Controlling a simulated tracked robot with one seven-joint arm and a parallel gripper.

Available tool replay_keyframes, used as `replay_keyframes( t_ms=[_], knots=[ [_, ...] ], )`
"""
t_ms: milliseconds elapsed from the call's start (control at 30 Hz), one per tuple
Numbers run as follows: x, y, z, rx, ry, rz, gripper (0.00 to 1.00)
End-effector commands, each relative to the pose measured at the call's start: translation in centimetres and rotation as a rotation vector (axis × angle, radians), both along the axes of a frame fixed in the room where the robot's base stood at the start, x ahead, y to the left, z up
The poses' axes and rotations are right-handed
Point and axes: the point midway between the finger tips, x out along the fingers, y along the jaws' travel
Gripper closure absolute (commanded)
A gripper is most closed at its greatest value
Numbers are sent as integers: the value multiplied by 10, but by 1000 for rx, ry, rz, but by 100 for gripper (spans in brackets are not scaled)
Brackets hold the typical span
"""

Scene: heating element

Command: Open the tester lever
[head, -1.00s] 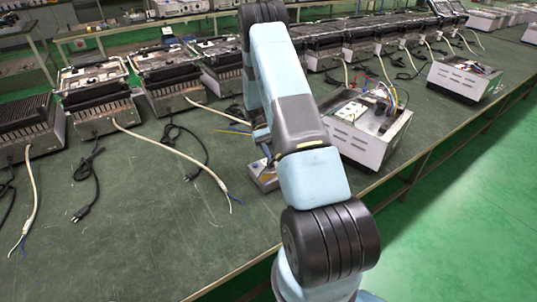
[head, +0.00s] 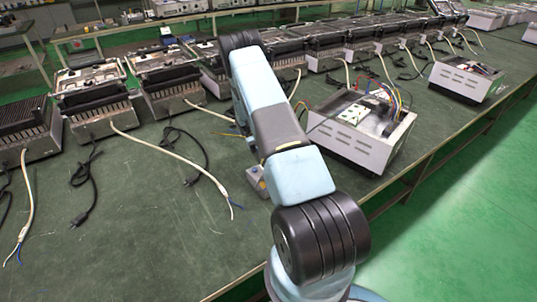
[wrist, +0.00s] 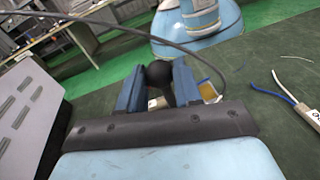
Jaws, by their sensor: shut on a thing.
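My gripper (wrist: 158,88) shows in the wrist view with its two blue fingers on either side of a round black knob (wrist: 158,73), the tester lever's handle; it is shut on this knob. Part of the tester (wrist: 208,90) shows just right of the fingers. In the head view a small part of the tester (head: 256,182) shows on the green bench, beside and below my arm. My arm hides the gripper, the lever and most of the tester there, so I cannot tell the lever's angle from that view.
A white vented box with wires (head: 362,130) stands close to the right of my arm. A row of heating units (head: 95,105) lines the bench's back. A white cable (head: 170,152) and black plugs lie left on the green bench (head: 130,235).

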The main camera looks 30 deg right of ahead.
Motion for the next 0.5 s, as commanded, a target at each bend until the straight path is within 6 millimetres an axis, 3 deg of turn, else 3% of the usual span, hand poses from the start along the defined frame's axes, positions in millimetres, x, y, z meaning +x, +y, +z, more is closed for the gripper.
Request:
replay_keyframes(
  t_ms=[233, 267, 500],
  knots=[
    [-1, 0, -2, 1, -1, 0, 100],
    [-1, 0, -2, 1, -1, 0, 63],
    [0, 0, -1, 1, -1, 0, 40]
  ],
)
